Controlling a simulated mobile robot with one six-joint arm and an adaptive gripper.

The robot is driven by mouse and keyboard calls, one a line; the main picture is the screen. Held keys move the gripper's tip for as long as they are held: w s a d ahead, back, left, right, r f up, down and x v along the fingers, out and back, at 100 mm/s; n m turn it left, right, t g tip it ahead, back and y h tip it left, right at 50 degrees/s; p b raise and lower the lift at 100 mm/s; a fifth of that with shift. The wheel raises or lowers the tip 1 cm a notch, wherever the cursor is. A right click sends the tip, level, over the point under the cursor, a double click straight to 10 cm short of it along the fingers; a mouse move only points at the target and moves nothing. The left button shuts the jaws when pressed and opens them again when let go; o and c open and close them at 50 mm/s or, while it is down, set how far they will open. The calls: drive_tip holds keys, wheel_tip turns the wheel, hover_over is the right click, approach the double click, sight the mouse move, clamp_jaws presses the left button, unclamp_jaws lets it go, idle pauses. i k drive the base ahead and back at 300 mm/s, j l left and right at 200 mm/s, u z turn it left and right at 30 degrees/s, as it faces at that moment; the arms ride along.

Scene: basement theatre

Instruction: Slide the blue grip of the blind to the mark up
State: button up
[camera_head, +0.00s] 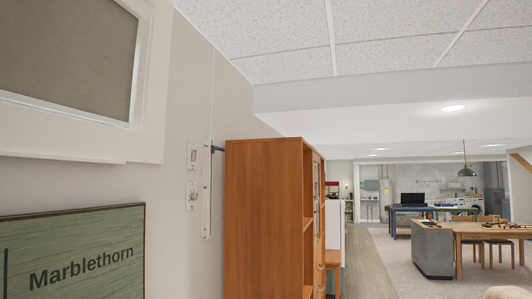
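A small dark blue grip (217,149) sticks out to the right from a narrow white vertical rail (207,195) on the left wall. The grip is near the upper part of the rail, beside the left edge of a wooden cabinet. The mark "up" is too small to make out. A window-like white frame (150,75) with a grey-brown blind or panel (70,45) fills the upper left. My gripper is not in view.
The tall wooden cabinet (262,220) stands close to the rail's right. Two white wall plates (193,155) sit left of the rail. A green "Marblethorn" sign (75,240) hangs lower left. Open floor (365,265) runs back past a wooden table (490,228) at right.

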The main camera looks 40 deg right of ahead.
sight(213, 148)
drive_tip(key=z, duration=0.9)
